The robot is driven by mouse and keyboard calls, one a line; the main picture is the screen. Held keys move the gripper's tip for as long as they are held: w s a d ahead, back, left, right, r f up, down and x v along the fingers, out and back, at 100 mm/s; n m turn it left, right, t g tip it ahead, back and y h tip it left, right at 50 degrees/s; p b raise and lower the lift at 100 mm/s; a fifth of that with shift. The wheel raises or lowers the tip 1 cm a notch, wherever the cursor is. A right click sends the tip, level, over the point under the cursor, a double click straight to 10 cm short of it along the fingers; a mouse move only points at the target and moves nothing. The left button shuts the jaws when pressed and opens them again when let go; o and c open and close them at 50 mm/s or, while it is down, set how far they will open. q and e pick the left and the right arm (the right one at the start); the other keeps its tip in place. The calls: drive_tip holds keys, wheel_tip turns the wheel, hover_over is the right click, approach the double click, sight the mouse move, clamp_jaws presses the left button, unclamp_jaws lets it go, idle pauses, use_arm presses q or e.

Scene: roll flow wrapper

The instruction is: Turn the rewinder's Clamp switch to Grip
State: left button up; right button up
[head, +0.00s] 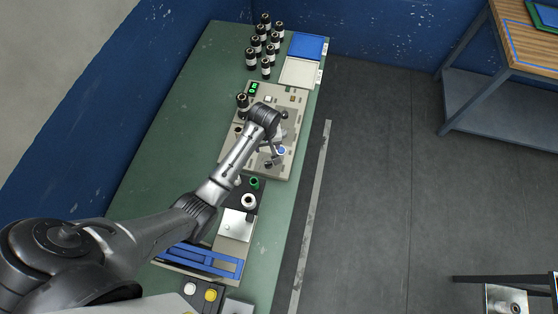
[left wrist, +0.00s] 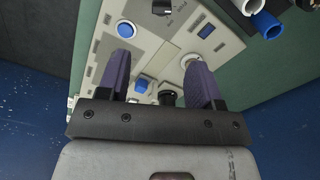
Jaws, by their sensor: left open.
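The rewinder (head: 291,100) is a beige panel machine on the green bench, with a green digital display and several knobs and buttons. My left gripper (head: 273,157) is over the near right part of this panel, beside a blue round control (head: 281,150). In the left wrist view the two dark fingers of the left gripper (left wrist: 158,62) are apart with nothing held. A black knob (left wrist: 167,97) and a blue square button (left wrist: 141,86) show between the fingers, beyond the gripper's bar. The labels are too small to read, so I cannot tell which control is the Clamp switch. My right gripper is out of view.
Black-and-white bottles (head: 258,42) stand behind the machine, next to a blue tray (head: 307,45) and a white tray (head: 298,73).

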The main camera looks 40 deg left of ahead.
sight(268, 163)
use_arm(q)
drive_tip(key=shift+n, duration=0.7)
wheel_tip(268, 163, down, 14)
drive_tip(key=shift+s+r+b, duration=0.1)
drive_tip(key=shift+b, duration=0.85)
drive_tip(key=c, duration=0.9)
drive_tip(key=shift+c, duration=0.2)
